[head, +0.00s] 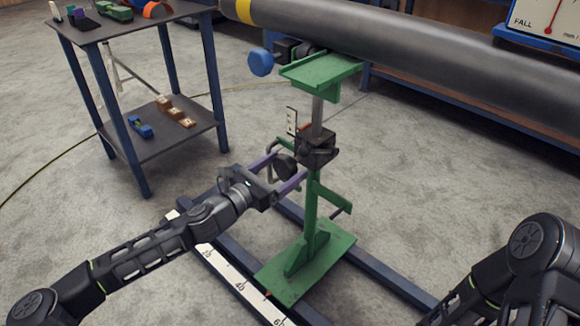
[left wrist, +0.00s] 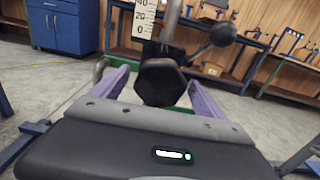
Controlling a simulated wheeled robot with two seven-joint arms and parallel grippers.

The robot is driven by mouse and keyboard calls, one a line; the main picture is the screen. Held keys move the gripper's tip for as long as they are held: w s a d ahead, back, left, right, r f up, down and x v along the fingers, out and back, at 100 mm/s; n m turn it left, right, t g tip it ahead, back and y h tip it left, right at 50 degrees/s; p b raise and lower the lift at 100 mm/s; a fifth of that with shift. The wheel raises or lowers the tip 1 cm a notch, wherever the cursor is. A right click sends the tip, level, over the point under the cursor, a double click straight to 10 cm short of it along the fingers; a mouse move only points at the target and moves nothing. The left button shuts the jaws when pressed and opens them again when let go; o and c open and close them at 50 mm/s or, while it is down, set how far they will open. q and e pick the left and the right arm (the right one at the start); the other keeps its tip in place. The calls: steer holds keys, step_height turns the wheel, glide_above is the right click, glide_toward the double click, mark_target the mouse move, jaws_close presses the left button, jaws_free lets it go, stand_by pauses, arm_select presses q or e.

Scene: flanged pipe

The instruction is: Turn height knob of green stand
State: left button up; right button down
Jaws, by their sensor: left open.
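The green stand (head: 311,210) stands upright on its base plate in the middle of the head view, with a dark clamp block (head: 317,150) on its post. A black height knob (head: 285,165) sticks out on the left of that block; in the left wrist view the knob (left wrist: 160,82) is a dark faceted disc, straight ahead. My left gripper (head: 283,166) is open, with its purple fingers on either side of the knob. A gap shows between the fingers and the knob in the wrist view. My right gripper is outside the head view; only my right arm shows.
A large grey pipe (head: 400,55) runs above and behind the stand. A blue knob (head: 261,62) sits beside the stand's top. A dark shelf cart (head: 160,135) stands at left. Blue floor rails (head: 385,272) and a white scale (head: 238,278) lie by the base.

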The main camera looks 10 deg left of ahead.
arm_select(q)
steer(key=shift+x, duration=1.25)
steer(key=c, duration=1.4)
